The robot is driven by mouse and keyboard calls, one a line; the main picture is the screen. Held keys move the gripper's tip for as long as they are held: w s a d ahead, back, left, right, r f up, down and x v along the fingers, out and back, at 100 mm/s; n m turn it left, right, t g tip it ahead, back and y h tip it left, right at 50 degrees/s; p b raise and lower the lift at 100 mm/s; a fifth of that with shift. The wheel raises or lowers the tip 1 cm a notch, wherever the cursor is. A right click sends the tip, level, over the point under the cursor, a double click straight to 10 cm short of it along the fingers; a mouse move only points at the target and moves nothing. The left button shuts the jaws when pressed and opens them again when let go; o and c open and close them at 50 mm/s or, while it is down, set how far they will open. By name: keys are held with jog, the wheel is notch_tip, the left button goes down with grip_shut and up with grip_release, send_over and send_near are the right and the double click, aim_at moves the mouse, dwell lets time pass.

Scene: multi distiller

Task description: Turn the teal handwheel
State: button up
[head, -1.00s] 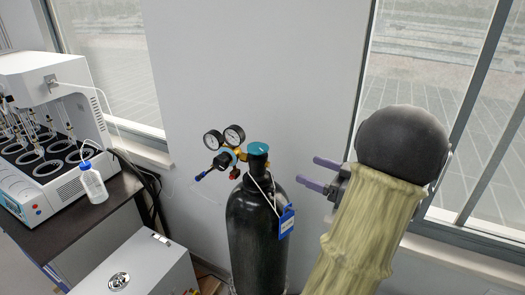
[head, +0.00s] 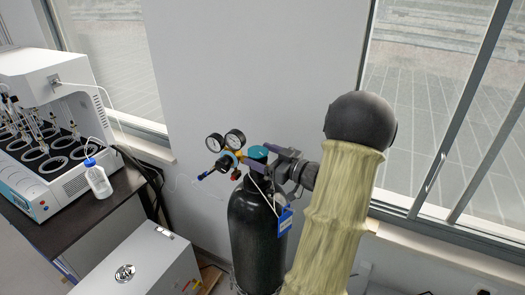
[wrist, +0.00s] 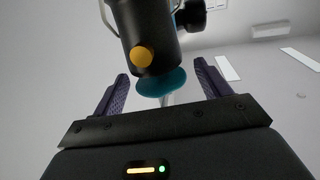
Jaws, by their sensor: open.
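The teal handwheel (head: 257,153) sits on top of the black gas cylinder (head: 252,235) in the head view. In the wrist view the handwheel (wrist: 161,84) shows between my two fingers, partly hidden behind a dark valve body (wrist: 147,35) with a yellow-orange round end. My gripper (head: 270,158) is right beside the handwheel, reaching in from the right. In the wrist view my gripper (wrist: 163,86) is open, one purple finger on each side of the handwheel. I see a gap on both sides; contact is not visible.
A regulator with two gauges (head: 225,140) stands just left of the handwheel. A blue tag (head: 285,221) hangs on the cylinder. A white lab machine (head: 45,130) and a bottle (head: 97,178) stand on the dark table at left. A white box (head: 135,265) is at lower left.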

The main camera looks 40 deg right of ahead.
jog(key=shift+w, duration=0.15)
jog(key=shift+c, duration=0.5)
jog(key=c, duration=0.8)
